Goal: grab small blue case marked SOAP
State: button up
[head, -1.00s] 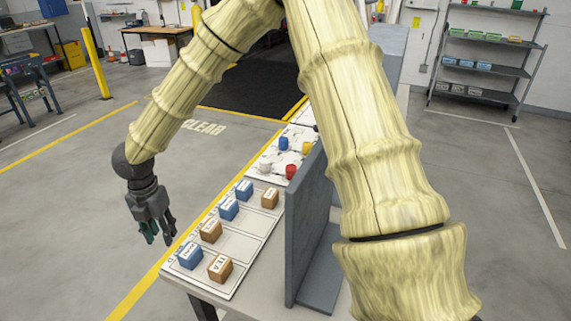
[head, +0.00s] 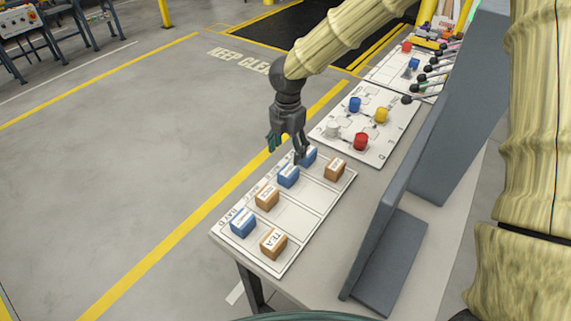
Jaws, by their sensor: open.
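Three small blue cases with white labels stand on the white marked board (head: 295,217): a near one (head: 242,223), a middle one (head: 288,177) and a far one (head: 309,156). Their labels are too small to read surely, so I cannot tell which says SOAP. My gripper (head: 286,149) is open and empty, pointing down at the board's far left edge. Its right finger overlaps the far blue case in the picture and partly hides it. I cannot tell whether they touch.
Brown boxes (head: 267,197) (head: 273,243) (head: 335,168) share the board. Beyond it, a white panel (head: 345,140) carries red, blue, yellow and white knobs. A grey upright divider (head: 400,190) stands to the right. Open floor lies left of the table.

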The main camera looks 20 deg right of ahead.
aim_at(289, 170)
jog(key=shift+w+f, duration=0.65)
jog(key=shift+f, duration=0.3)
jog(key=shift+s+f+p, duration=0.3)
jog(key=shift+s+f, duration=0.15)
jog(key=shift+f, duration=0.35)
jog(key=shift+s+d+f, duration=0.1)
jog(key=shift+s, duration=0.2)
jog(key=shift+f, duration=0.35)
jog(key=shift+w+f, duration=0.6)
jog(key=shift+f, duration=0.1)
jog(key=shift+s+d+f+p, duration=0.15)
jog(key=shift+s+f+p, duration=0.15)
jog(key=shift+f+p, duration=0.25)
jog(key=shift+d+f+p, duration=0.1)
jog(key=shift+f+p, duration=0.25)
jog(key=shift+f, duration=1.3)
